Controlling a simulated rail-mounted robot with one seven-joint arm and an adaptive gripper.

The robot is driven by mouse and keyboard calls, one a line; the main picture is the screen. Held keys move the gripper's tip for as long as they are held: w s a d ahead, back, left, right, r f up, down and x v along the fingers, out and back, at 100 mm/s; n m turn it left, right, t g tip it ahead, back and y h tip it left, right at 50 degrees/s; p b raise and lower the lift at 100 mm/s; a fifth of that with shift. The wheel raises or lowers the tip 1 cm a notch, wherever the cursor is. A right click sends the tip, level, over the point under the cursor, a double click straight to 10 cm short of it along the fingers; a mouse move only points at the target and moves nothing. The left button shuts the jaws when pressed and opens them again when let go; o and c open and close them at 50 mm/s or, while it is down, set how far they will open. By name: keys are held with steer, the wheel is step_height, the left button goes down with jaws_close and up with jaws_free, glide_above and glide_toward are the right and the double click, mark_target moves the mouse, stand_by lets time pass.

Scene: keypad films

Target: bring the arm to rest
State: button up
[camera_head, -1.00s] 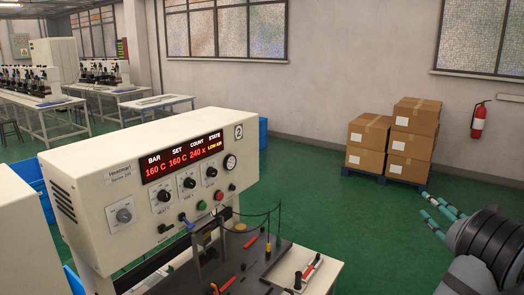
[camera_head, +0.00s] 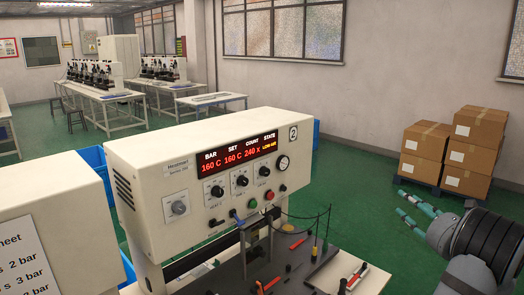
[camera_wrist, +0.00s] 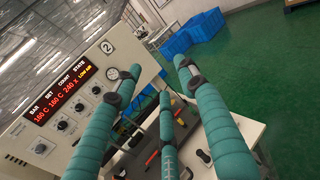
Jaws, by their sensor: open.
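My gripper (camera_head: 413,208) is at the right of the head view, with teal-wrapped fingers pointing left and the dark wrist behind them. In the wrist view the fingers (camera_wrist: 160,84) are spread apart with nothing between them. The gripper hangs in the air to the right of the white heat-press machine (camera_head: 215,175), apart from it. The machine's red display reads BAR 160 C, SET 160 C, COUNT 240 X and STATE LOW AIR. The machine also shows in the wrist view (camera_wrist: 60,75), tilted.
A dark work plate (camera_head: 235,272) with red-handled tools lies below the machine, beside a white tabletop (camera_head: 375,283). Stacked cardboard boxes (camera_head: 478,128) stand at the back right. Blue bins (camera_wrist: 197,33) stand on the green floor. Benches with machines (camera_head: 100,85) are at the far left.

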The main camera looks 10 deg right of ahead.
steer(key=w+a+n+g+y, duration=0.1)
steer(key=w+a, duration=0.5)
steer(key=a, duration=0.6)
steer(key=w+a+n+g+y, duration=0.1)
steer(key=w+a+y, duration=0.4)
steer(key=a, duration=0.8)
steer(key=w+a+n+y, duration=0.3)
steer(key=w+a, duration=0.4)
steer(key=a, duration=0.5)
steer(key=shift+w+a+n+g+y+p, duration=0.15)
steer(key=shift+a+n+g+y+p, duration=0.15)
steer(key=shift+a+g+y+p, duration=0.15)
steer(key=shift+d, duration=0.15)
